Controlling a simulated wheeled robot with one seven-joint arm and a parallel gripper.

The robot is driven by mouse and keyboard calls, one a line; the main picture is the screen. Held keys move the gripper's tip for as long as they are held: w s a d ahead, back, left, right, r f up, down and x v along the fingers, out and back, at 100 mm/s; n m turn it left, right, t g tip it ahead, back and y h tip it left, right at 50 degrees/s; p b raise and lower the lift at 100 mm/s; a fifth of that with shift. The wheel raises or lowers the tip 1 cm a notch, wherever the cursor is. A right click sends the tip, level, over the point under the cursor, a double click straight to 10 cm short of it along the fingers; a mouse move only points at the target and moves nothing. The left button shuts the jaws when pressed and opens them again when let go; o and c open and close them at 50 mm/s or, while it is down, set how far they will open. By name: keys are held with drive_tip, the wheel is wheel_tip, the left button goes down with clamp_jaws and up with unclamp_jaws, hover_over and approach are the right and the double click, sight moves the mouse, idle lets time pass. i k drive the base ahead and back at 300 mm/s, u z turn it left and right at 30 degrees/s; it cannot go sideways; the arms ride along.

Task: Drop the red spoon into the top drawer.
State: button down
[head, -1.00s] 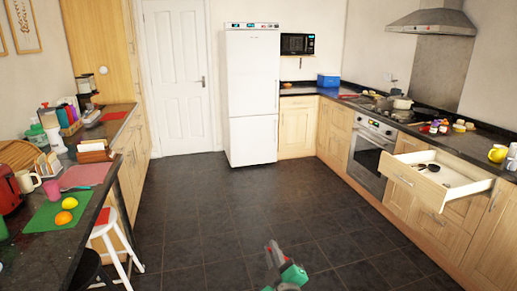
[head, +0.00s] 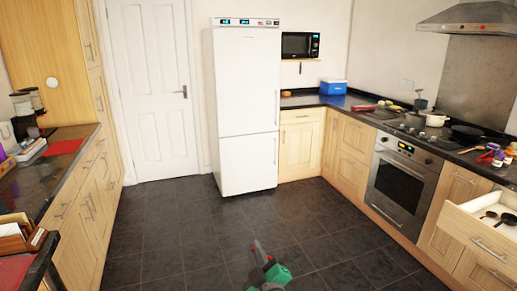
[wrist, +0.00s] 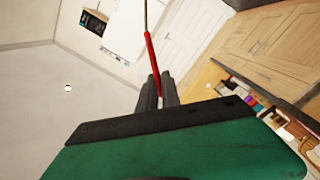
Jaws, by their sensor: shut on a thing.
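The red spoon shows in the wrist view as a red handle (wrist: 151,58) with a thin metal shaft running up out of the frame; its bowl is out of view. My gripper (wrist: 158,90) is shut on the handle's lower end. In the head view my green and black gripper (head: 262,256) is low in the middle, over the floor, with a bit of red at its tip. The top drawer (head: 482,237) stands open at the right edge, well right of my gripper. Dark utensils lie inside it, and its right part is cut off by the frame.
The oven (head: 403,187) and hob counter run along the right, with pans and small jars on top. A white fridge (head: 243,110) stands at the back. A dark counter (head: 68,170) lines the left. The tiled floor (head: 200,232) between is clear.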

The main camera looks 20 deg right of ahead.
sight(495, 222)
drive_tip(key=i, duration=1.6)
drive_tip(key=z, duration=2.85)
drive_tip(key=i, duration=1.15)
drive_tip(key=z, duration=0.95)
drive_tip(key=i, duration=0.85)
drive_tip(key=u, duration=3.5)
